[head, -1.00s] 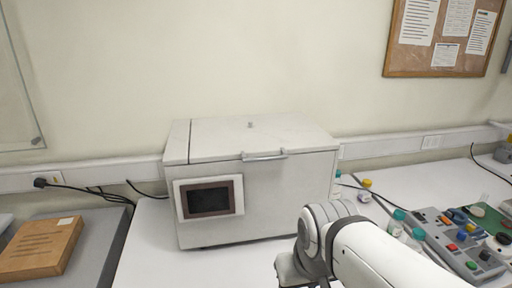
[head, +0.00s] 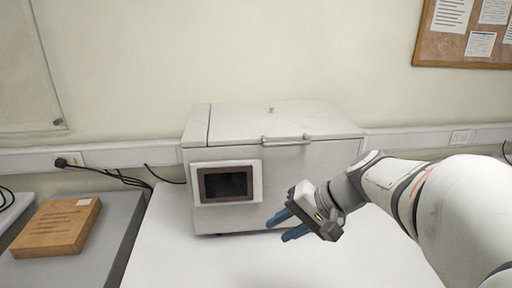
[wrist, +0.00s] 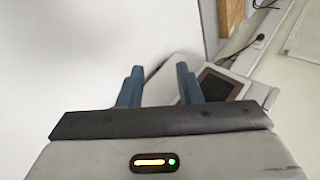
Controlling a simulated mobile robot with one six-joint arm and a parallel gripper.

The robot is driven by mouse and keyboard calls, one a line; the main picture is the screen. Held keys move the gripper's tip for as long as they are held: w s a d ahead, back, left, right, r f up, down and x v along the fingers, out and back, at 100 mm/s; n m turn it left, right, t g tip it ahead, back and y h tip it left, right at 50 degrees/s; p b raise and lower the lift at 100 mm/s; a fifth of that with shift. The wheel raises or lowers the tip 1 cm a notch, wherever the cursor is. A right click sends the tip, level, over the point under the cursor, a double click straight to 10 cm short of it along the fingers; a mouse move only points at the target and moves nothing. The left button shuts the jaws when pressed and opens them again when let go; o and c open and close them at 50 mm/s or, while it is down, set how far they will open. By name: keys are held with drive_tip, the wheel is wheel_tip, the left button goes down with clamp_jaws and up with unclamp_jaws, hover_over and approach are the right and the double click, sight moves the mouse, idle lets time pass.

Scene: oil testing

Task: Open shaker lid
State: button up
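The shaker (head: 270,185) is a white box on the white bench, with a dark screen (head: 228,184) on its front left. Its lid (head: 275,122) is shut, and a metal bar handle (head: 286,141) runs along the lid's front edge. My gripper (head: 284,228) is in front of the shaker, below and a little left of the handle, with its blue fingers pointing left. In the wrist view my gripper (wrist: 159,85) has its two fingers apart with nothing held between them. The shaker's screen (wrist: 221,84) shows beyond the right finger. The handle is not seen there.
A brown box (head: 57,227) lies on a grey surface (head: 112,240) to the left. Black cables (head: 120,178) run along the wall behind. The white bench (head: 180,255) is clear in front of the shaker. A corkboard (head: 465,50) hangs at upper right.

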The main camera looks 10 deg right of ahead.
drive_tip(key=w+d+r+m+t+y+b, duration=0.1)
drive_tip(key=w+d+r+m+t+y, duration=0.15)
drive_tip(key=w, duration=0.45)
drive_tip(key=m+t+y+b, duration=0.1)
drive_tip(key=m+t+y, duration=0.1)
drive_tip(key=t, duration=0.5)
approach(290, 145)
drive_tip(key=x, duration=0.2)
drive_tip(key=p+x, duration=0.1)
drive_tip(key=x, duration=0.6)
drive_tip(key=shift+w+a+p, duration=0.1)
drive_tip(key=shift+w+p, duration=0.1)
drive_tip(key=shift+p, duration=0.2)
drive_tip(key=shift+c, duration=0.5)
clamp_jaws()
